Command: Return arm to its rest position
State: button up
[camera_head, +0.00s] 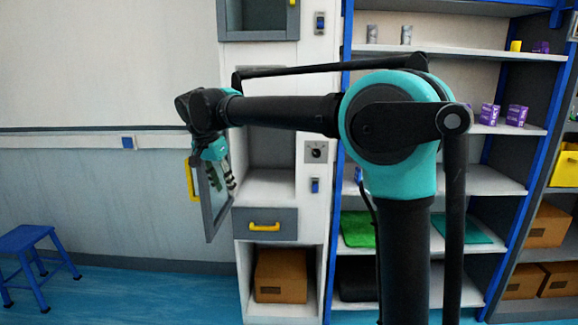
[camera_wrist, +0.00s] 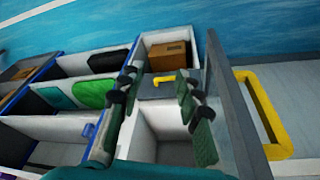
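My arm reaches left across the head view. My gripper (camera_head: 218,170) is at its far end, beside a grey-framed panel that looks like an open cabinet door (camera_head: 214,212) with a yellow handle (camera_head: 191,180). In the wrist view my gripper (camera_wrist: 154,92) has its two dark fingers well apart, with nothing between them. The door's glass and frame (camera_wrist: 232,110) stand close to the right finger, with the yellow handle (camera_wrist: 270,115) on the outer side. Whether finger and door touch, I cannot tell.
The white cabinet has an open compartment (camera_head: 268,150), a drawer with a yellow handle (camera_head: 264,226) and a cardboard box (camera_head: 281,275) below. Blue-framed shelves (camera_head: 480,180) stand at right. A blue stool (camera_head: 28,240) is at far left. The floor between stool and cabinet is clear.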

jog(key=s+d+f+n, duration=0.1)
jog(key=d+f, duration=0.4)
jog(key=d, duration=0.3)
jog(key=s+d+f+n+y, duration=0.1)
jog(key=d+f, duration=0.4)
jog(key=d, duration=0.3)
jog(key=s+d+f+n, duration=0.1)
jog(key=d+f, duration=0.4)
jog(key=d, duration=0.4)
jog(key=s+d+f+n+t, duration=0.1)
jog(key=s+d+f+n, duration=0.1)
jog(key=s+d+f, duration=1.1)
jog(key=shift+s+t+y, duration=0.3)
jog(key=shift+s+y, duration=0.1)
jog(key=shift+s, duration=0.8)
